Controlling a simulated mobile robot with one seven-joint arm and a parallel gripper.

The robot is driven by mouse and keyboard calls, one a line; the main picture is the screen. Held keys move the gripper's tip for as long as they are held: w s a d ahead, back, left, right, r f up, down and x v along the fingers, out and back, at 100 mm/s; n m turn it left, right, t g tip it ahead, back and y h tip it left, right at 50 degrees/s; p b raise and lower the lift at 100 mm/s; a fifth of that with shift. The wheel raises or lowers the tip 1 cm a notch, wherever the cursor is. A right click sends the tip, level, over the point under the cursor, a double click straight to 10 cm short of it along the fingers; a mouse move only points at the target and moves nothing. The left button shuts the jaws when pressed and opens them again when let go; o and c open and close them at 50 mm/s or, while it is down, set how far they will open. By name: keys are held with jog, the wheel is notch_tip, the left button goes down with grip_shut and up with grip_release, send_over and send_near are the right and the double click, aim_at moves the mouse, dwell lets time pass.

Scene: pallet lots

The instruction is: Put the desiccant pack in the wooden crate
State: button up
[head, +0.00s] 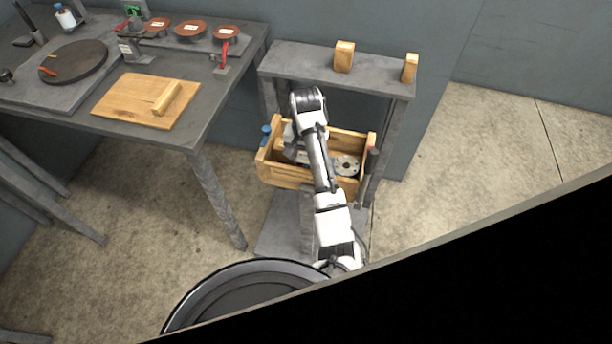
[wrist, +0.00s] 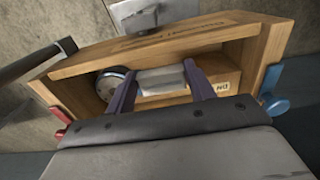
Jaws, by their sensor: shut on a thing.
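The wooden crate (head: 285,177) sits below the grey shelf frame in the head view, partly covered by my arm. Its wall with dark lettering (wrist: 200,38) crosses the top of the wrist view. My gripper (wrist: 160,72) points into the crate's opening, its two purple fingers shut on a whitish pack, the desiccant pack (wrist: 161,80). The pack is between the crate walls as seen from the wrist. I cannot tell whether it touches the crate floor. In the head view, my arm hides most of the grip.
A round metal disc (head: 346,164) lies in the crate, also seen in the wrist view (wrist: 116,78). A grey shelf (head: 310,62) with two wooden blocks stands behind the crate. A workbench (head: 205,95) with a wooden board (head: 135,98) is at left. Open floor lies right.

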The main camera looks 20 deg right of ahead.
notch_tip(320, 180, down, 5)
jog(key=shift+r+b, duration=0.15)
jog(key=shift+b, duration=1.05)
jog(key=shift+f, duration=1.6)
jog(key=shift+f, duration=0.15)
jog(key=shift+f, duration=0.45)
jog(key=o, duration=1)
jog(key=shift+f, duration=0.1)
